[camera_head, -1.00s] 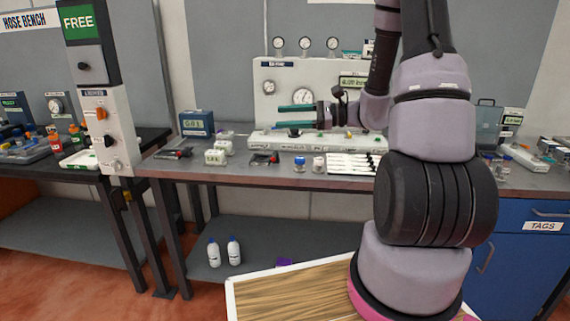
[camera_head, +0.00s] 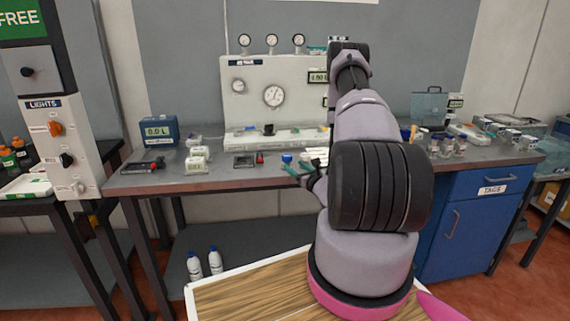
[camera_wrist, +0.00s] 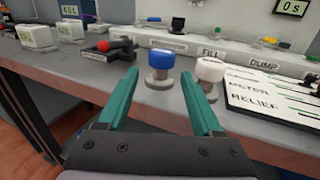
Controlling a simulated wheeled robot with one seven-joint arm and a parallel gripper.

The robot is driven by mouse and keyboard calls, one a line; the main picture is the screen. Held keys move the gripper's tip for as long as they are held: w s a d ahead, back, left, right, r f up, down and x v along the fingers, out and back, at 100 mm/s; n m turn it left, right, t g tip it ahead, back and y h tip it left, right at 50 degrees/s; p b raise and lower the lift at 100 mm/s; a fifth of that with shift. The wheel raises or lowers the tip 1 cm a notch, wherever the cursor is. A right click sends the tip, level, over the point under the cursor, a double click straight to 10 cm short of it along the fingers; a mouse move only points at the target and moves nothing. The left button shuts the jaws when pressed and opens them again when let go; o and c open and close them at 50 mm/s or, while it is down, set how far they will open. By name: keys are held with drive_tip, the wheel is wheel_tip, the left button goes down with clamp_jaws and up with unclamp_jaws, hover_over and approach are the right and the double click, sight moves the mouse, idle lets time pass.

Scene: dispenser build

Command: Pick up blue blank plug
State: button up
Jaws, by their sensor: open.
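The blue blank plug (camera_wrist: 161,62) stands upright on the bench, a blue cap on a grey metal base. It sits ahead of my gripper (camera_wrist: 163,88), between the lines of its two green fingers but beyond their tips. The fingers are open and empty. In the head view the blue plug (camera_head: 287,158) is small near the bench's front edge, and my gripper (camera_head: 297,173) is just in front of it, partly hidden by my arm.
A white-capped plug (camera_wrist: 210,72) stands close to the right finger. A white lettered board (camera_wrist: 268,98) lies further right. A black device with a red knob (camera_wrist: 102,48) lies to the left. The grey bench (camera_head: 215,182) has a clear front strip.

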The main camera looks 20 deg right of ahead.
sight(290, 160)
drive_tip(key=w, duration=0.7)
drive_tip(key=shift+w+a+r, duration=0.1)
drive_tip(key=shift+a+r, duration=0.05)
drive_tip(key=shift+r, duration=0.05)
clamp_jaws()
